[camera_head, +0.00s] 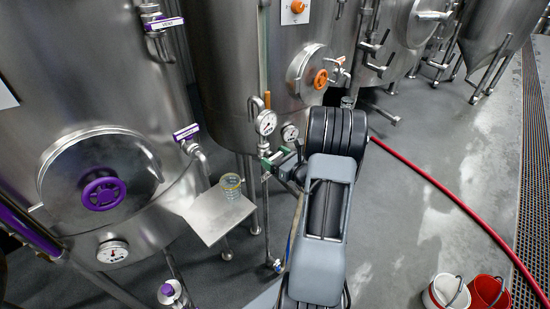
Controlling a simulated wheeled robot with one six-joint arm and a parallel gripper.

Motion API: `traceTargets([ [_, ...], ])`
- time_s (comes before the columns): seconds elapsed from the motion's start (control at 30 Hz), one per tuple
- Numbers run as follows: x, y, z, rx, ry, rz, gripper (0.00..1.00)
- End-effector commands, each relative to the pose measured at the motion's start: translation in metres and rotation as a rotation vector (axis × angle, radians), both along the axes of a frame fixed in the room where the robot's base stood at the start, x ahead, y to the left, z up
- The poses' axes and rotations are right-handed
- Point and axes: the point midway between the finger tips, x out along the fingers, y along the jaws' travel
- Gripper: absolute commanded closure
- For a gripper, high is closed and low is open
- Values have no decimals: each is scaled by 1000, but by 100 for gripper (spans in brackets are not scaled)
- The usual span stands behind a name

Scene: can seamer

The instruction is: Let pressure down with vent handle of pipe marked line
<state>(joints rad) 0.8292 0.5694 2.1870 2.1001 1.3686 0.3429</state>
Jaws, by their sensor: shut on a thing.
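A thin vertical pipe (266,200) stands in front of the middle steel tank, with a round white gauge (265,122) at its top. A small green-marked handle (271,157) sits on the pipe below the gauge; its lettering is too small to read. My gripper (279,160) reaches in from the right at this handle and is shut on it. My dark wrist and grey arm come up from the bottom and hide part of the pipework behind. The exact finger contact is small and partly hidden.
The left tank has purple-labelled valve handles (186,131) and a purple handwheel (104,194). A glass (231,186) stands on a small steel shelf (210,222) left of the pipe. A red hose (440,187) crosses the floor; white and red buckets (487,293) stand lower right.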

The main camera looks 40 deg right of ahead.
Motion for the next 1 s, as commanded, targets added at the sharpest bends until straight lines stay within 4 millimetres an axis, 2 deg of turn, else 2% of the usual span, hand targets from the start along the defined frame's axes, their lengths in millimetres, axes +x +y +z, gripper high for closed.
traceTargets([
  [0.3, 0, 0, 0, 7, 1, 0, 43],
  [0.33, 0, 0, 0, 7, 1, 0, 16],
  [0.5, 0, 0, 0, 5, 1, 0, 0],
  [0.8, -4, -1, -1, 3, 1, -2, 0],
  [1.0, -32, -7, -2, 3, 0, -5, 0],
])
